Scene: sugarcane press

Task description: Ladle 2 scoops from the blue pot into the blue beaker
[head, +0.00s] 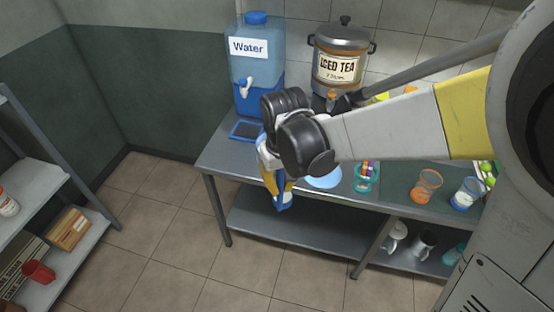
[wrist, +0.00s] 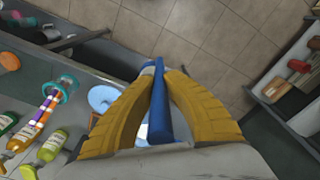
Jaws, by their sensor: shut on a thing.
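My gripper (head: 276,183) is at the front left of the counter, pointing down. Its yellow fingers (wrist: 159,78) are shut on a long blue handle (wrist: 159,105), which looks like the ladle's; its lower end shows blue and whitish in the head view (head: 284,203). A light blue round thing (head: 323,178), perhaps the blue pot, sits right of the gripper, partly hidden by my arm; it also shows in the wrist view (wrist: 102,97). A clear beaker with blue at its base and whitish contents (head: 466,193), perhaps the blue beaker, stands at the right.
A water dispenser (head: 256,70) and an iced tea urn (head: 341,60) stand at the back. A teal cup with coloured sticks (head: 366,178) and an orange beaker (head: 427,186) stand near the counter's front. A shelf (head: 60,215) stands left; the floor between is clear.

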